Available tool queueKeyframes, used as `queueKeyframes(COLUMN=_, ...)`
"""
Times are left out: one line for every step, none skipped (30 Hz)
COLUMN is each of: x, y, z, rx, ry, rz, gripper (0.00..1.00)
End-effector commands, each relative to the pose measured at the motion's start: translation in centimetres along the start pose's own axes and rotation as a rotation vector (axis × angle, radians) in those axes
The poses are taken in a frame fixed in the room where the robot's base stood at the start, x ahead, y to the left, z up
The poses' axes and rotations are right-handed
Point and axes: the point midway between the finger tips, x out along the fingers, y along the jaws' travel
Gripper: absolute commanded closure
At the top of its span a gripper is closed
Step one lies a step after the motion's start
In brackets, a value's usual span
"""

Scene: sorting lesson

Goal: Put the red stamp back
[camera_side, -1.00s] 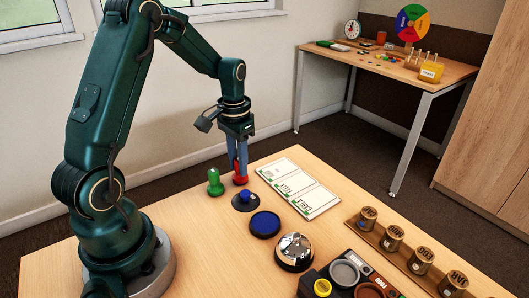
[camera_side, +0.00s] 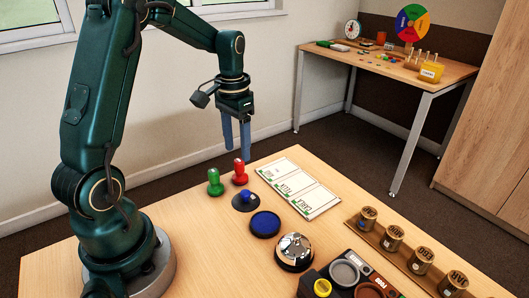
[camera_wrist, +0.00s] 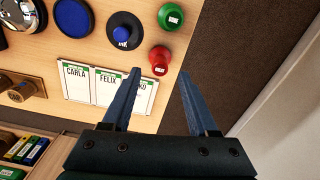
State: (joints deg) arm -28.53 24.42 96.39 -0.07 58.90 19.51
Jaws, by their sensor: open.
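The red stamp (camera_side: 240,173) stands upright on the wooden table near its far edge, just right of the green stamp (camera_side: 214,183). In the wrist view the red stamp (camera_wrist: 159,57) shows from above, beside the green stamp (camera_wrist: 171,16). My gripper (camera_side: 236,152) is open and empty, raised above the red stamp and apart from it. In the wrist view its blue fingers (camera_wrist: 162,88) are spread, with the red stamp beyond the left fingertip. A dark round base with a blue knob (camera_side: 246,199) sits in front of the red stamp.
A blue ink pad (camera_side: 265,224) and a silver bell (camera_side: 294,250) stand nearer. A white name card sheet (camera_side: 299,188) lies to the right. Wooden cups (camera_side: 393,237) stand in a holder at the right. The table's far edge is close behind the stamps.

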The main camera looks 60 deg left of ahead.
Motion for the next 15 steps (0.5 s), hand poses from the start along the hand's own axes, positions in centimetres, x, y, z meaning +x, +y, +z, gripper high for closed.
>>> queueKeyframes(x=-1.3, y=-0.1, z=-0.1, rx=0.0, ry=0.009, rz=-0.003, gripper=0.4)
queueKeyframes(x=-2.0, y=0.0, z=-0.1, rx=0.0, ry=0.008, rz=-0.003, gripper=0.4)
queueKeyframes(x=-2.8, y=-0.1, z=-0.1, rx=0.0, ry=0.008, rz=-0.003, gripper=0.4)
queueKeyframes(x=-3.4, y=-0.1, z=-0.1, rx=0.0, ry=0.007, rz=-0.002, gripper=0.4)
queueKeyframes(x=-3.9, y=0.0, z=-0.1, rx=0.0, ry=0.007, rz=-0.002, gripper=0.4)
queueKeyframes(x=-4.6, y=0.0, z=-0.1, rx=0.0, ry=0.006, rz=-0.002, gripper=0.4)
queueKeyframes(x=-5.0, y=0.0, z=-0.1, rx=0.0, ry=0.005, rz=-0.001, gripper=0.4)
queueKeyframes(x=-5.4, y=0.0, z=-0.1, rx=0.0, ry=0.005, rz=-0.001, gripper=0.4)
queueKeyframes(x=-5.8, y=0.0, z=-0.1, rx=0.0, ry=0.004, rz=-0.001, gripper=0.4)
queueKeyframes(x=-6.1, y=0.0, z=-0.1, rx=0.0, ry=0.003, rz=-0.001, gripper=0.4)
queueKeyframes(x=-6.4, y=0.0, z=-0.1, rx=0.0, ry=0.003, rz=-0.001, gripper=0.4)
queueKeyframes(x=-6.6, y=0.0, z=0.0, rx=0.0, ry=0.001, rz=0.0, gripper=0.4)
queueKeyframes(x=-6.8, y=0.0, z=0.0, rx=0.0, ry=0.002, rz=0.0, gripper=0.4)
queueKeyframes(x=-7.0, y=0.1, z=0.0, rx=0.001, ry=0.003, rz=-0.001, gripper=0.4)
queueKeyframes(x=-7.2, y=0.2, z=0.1, rx=0.003, ry=0.007, rz=-0.002, gripper=0.4)
